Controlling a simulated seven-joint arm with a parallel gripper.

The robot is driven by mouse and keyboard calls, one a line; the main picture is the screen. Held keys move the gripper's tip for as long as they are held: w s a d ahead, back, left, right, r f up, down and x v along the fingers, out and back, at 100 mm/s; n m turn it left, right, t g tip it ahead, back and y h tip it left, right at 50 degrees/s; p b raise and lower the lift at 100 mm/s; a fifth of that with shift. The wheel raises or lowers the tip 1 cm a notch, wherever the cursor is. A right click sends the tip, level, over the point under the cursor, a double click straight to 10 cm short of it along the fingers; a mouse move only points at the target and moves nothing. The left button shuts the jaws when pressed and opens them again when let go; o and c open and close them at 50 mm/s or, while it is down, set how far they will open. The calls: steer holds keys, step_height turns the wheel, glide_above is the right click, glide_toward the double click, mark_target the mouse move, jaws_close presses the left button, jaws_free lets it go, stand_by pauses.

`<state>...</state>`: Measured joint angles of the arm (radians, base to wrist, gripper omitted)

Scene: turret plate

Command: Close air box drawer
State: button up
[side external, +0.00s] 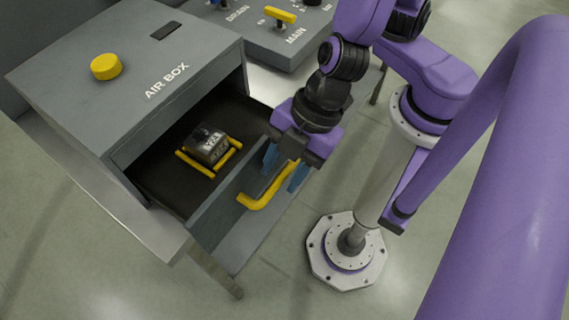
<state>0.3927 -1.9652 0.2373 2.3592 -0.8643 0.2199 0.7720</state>
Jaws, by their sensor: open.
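The grey air box (190,80) stands at the left with its drawer pulled out toward the lower right. The drawer front (216,212) is a grey panel with a yellow bar handle (262,196) on its outer face. A small dark block (207,146) with a label sits between yellow rails on the drawer floor. My gripper (285,175) points down at the drawer front, with its blue fingers apart. The fingers are close to the far end of the handle, one on each side in the picture. I cannot tell whether they touch it.
A yellow round button (106,67) is on top of the air box. A grey panel (285,45) with DRAIN and MAIN labels and a yellow lever (280,15) stands behind. The box rests on a table (150,232). Open floor lies in front.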

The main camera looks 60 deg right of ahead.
mark_target(260, 154)
jaws_close()
steer(key=shift+w, duration=0.1)
steer(key=shift+w, duration=2.3)
jaws_free()
steer(key=shift+r, duration=0.15)
